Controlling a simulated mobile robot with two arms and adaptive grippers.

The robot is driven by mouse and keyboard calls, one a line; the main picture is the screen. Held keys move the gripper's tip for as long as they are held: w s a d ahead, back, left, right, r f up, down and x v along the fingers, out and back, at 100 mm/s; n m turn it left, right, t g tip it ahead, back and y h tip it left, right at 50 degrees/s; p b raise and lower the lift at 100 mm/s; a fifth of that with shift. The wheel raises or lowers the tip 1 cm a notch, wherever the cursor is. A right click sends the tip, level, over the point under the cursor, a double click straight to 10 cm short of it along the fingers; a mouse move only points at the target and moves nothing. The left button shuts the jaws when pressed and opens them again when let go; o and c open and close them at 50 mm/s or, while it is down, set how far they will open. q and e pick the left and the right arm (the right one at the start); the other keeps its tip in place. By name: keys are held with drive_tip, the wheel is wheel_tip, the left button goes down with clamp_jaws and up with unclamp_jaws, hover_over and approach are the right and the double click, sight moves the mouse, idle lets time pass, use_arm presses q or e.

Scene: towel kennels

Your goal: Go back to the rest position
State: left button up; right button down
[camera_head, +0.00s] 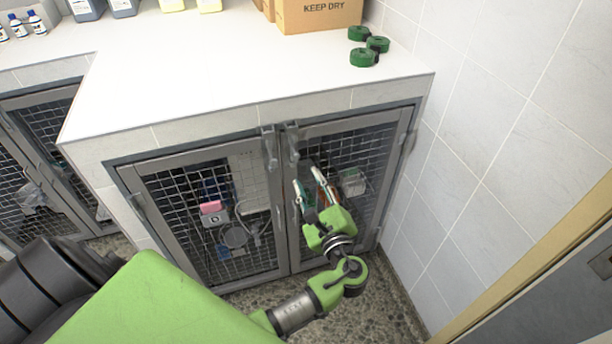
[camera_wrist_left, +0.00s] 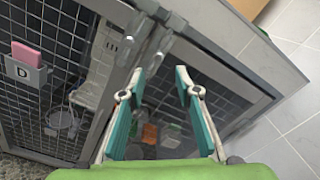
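My left gripper (camera_head: 307,180) is in front of the right-hand kennel door (camera_head: 365,128), below the latches. Its two fingers are apart, and nothing is seen between them. In the left wrist view the gripper (camera_wrist_left: 160,76) also shows open, with teal finger pads and the tips near the door frames. I cannot tell whether the tips touch the door. The left-hand kennel door (camera_head: 283,237) is beside it, and both mesh doors look shut. A pink item in a grey holder marked D (camera_wrist_left: 28,62) is on the left door. My right gripper is not in view.
The white counter (camera_head: 200,75) above the kennels holds green rolls (camera_head: 364,57), a cardboard box (camera_head: 322,14) and bottles (camera_head: 38,22). A tiled wall (camera_head: 480,130) closes the right side. Another kennel (camera_head: 30,180) is at left. Speckled floor (camera_head: 385,305) shows below.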

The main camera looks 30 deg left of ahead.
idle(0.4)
use_arm(q)
drive_tip(key=s+d+f+n+g+h, duration=0.1)
drive_tip(key=s+f+g+h, duration=0.2)
drive_tip(key=f, duration=0.9)
drive_tip(key=s+f+n+g+h, duration=0.15)
drive_tip(key=s+f, duration=0.35)
drive_tip(key=f, duration=0.6)
drive_tip(key=s+d+f+g+h, duration=0.1)
drive_tip(key=s+f+h, duration=0.3)
drive_tip(key=f, duration=0.8)
drive_tip(key=s+d+f+n+g+h, duration=0.1)
drive_tip(key=s+f+n, duration=0.3)
drive_tip(key=s, duration=0.7)
drive_tip(key=s+d+f+n+g+h, duration=0.1)
drive_tip(key=s+f+n+g+h, duration=0.1)
drive_tip(key=s+f+n, duration=0.3)
drive_tip(key=s+d+f+n+g+h, duration=0.1)
drive_tip(key=s+f+n, duration=0.4)
drive_tip(key=s, duration=1.2)
wheel_tip(320, 180, down, 4)
drive_tip(key=shift+d+r+g+h, duration=0.1)
drive_tip(key=shift+d+g+h, duration=0.05)
drive_tip(key=shift+g+h, duration=0.45)
